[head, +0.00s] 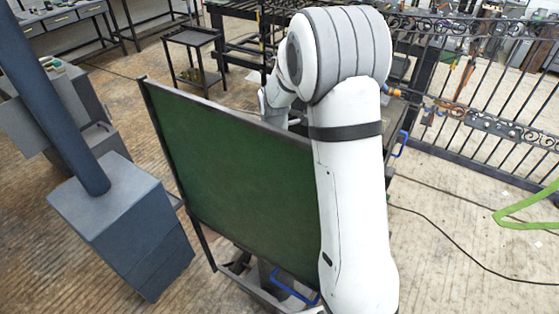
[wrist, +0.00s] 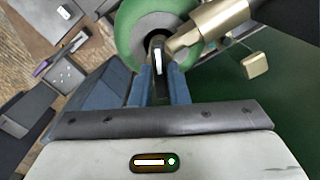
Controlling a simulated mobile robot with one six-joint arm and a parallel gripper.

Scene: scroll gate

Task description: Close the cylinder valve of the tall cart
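In the wrist view a green cylinder (wrist: 124,24) shows at the top, with a brass valve body (wrist: 208,28) over it. A narrow dark valve handle with a white glint (wrist: 158,56) stands at the cylinder's centre. My gripper (wrist: 158,72) has its two blue fingers close on either side of this handle. Whether they press on it cannot be told. In the head view my white arm reaches over a green screen panel, and my gripper is hidden behind it. The tall cart and its cylinder cannot be made out there.
The green screen panel (head: 235,180) in a dark frame stands close in front of me, beside my arm. A grey-blue block with a post (head: 130,225) stands left. A small black cart (head: 193,58) and an iron fence (head: 490,110) are farther back. A cable lies on the right floor.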

